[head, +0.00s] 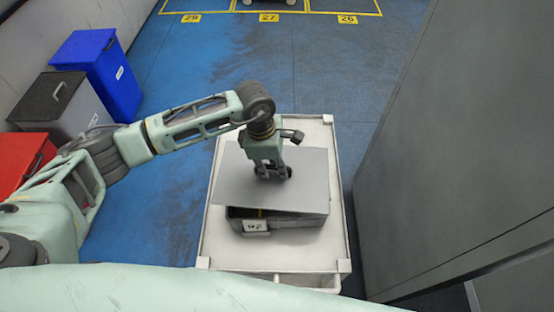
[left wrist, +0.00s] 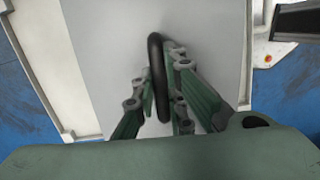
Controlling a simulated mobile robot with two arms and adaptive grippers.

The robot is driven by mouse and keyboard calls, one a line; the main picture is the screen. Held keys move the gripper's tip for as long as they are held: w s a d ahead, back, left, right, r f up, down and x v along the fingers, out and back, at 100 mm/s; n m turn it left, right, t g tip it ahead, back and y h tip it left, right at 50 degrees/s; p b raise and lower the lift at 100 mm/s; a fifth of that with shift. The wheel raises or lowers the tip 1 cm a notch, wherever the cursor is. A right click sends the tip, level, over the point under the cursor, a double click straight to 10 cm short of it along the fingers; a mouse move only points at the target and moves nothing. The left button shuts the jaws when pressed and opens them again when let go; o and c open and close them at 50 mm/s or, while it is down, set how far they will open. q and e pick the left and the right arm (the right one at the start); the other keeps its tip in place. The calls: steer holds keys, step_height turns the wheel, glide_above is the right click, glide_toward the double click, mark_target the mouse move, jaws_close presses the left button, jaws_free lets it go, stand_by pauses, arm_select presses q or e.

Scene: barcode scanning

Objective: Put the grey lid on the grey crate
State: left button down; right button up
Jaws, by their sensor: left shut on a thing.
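The grey lid (head: 307,178) is a flat plate with a black handle. My left gripper (head: 271,173) is shut on this handle from above; the handle (left wrist: 157,75) stands between the fingers in the left wrist view. The lid covers most of the grey crate (head: 300,222) and appears slightly skewed to it, with its left side overhanging. A dark gap shows between lid and crate at the front left. Whether the lid touches the crate elsewhere is unclear. The crate has a white label (head: 255,226) on its front. My right gripper is not in view.
The crate stands on a white cart (head: 225,248) with raised corners. A tall grey wall or cabinet (head: 450,150) is close on the right. Blue (head: 105,75), grey (head: 65,110) and red (head: 22,160) bins stand at the left. The blue floor behind the cart is clear.

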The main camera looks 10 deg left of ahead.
mark_target(277, 178)
arm_select(q)
steer(key=shift+w+d+n, duration=0.4)
steer(key=shift+w+n, duration=0.2)
steer(key=shift+n, duration=0.2)
steer(key=shift+f+b, duration=0.35)
steer(key=shift+f, duration=0.15)
step_height(277, 178, down, 2)
steer(key=shift+b, duration=0.55)
steer(key=shift+f+b, duration=1.4)
steer(key=shift+f, duration=0.9)
steer(key=shift+f+b, duration=0.5)
steer(key=c, duration=1.7)
jaws_free()
